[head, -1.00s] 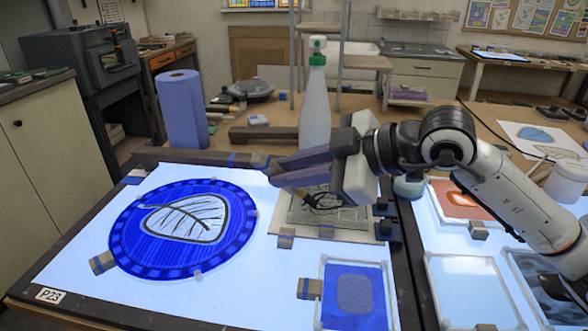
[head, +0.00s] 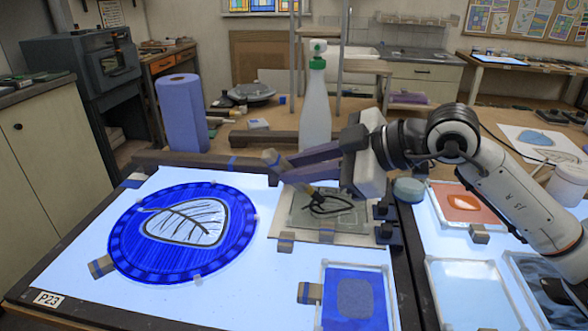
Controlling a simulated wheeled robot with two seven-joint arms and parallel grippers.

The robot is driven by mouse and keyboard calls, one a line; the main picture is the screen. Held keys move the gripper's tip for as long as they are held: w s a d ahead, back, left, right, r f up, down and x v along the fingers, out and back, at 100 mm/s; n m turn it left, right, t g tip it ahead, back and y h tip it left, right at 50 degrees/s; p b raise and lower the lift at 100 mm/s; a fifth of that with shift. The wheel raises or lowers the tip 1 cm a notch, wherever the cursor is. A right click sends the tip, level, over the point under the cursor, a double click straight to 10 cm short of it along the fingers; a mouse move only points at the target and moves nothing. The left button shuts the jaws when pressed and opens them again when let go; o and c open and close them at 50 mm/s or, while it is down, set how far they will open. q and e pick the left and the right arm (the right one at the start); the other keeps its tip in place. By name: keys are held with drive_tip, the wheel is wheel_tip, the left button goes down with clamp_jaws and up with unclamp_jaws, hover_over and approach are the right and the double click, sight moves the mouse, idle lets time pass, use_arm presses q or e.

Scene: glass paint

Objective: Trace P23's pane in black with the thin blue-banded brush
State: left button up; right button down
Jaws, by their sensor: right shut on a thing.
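The round blue pane (head: 130,245) lies on the lit table at left, by the P23 label (head: 48,299). It bears a pale leaf (head: 185,222) with dark outline and veins. My right gripper (head: 287,168) is shut on a brush (head: 300,183), held tilted with its handle end up to the left and its brass-coloured ferrule down to the right. The brush's band colour is unclear. My left gripper is not in view.
A blue paper roll (head: 182,112) and a spray bottle (head: 316,105) stand behind the light table. A smaller blue pane (head: 372,279) lies at front centre, with an orange pane (head: 461,203) to the right. Small blocks sit around the panes.

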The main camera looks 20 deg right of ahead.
sight(302, 183)
drive_tip(key=shift+s+d+f+b, duration=0.35)
drive_tip(key=shift+d+b, duration=0.2)
drive_tip(key=shift+b, duration=0.25)
drive_tip(key=shift+s+d+f+b, duration=0.3)
drive_tip(key=shift+d+b, duration=0.2)
drive_tip(key=shift+b, duration=0.25)
drive_tip(key=shift+s+d+f+b, duration=0.25)
drive_tip(key=shift+s+d+b, duration=0.25)
drive_tip(key=shift+b, duration=0.75)
drive_tip(key=shift+d, duration=0.1)
drive_tip(key=r+p, duration=0.1)
drive_tip(key=d+r+p, duration=0.1)
drive_tip(key=r+p, duration=0.3)
drive_tip(key=shift+s+d+r, duration=0.2)
drive_tip(key=shift+d+r, duration=0.05)
drive_tip(key=shift+d, duration=0.1)
drive_tip(key=shift+r, duration=0.1)
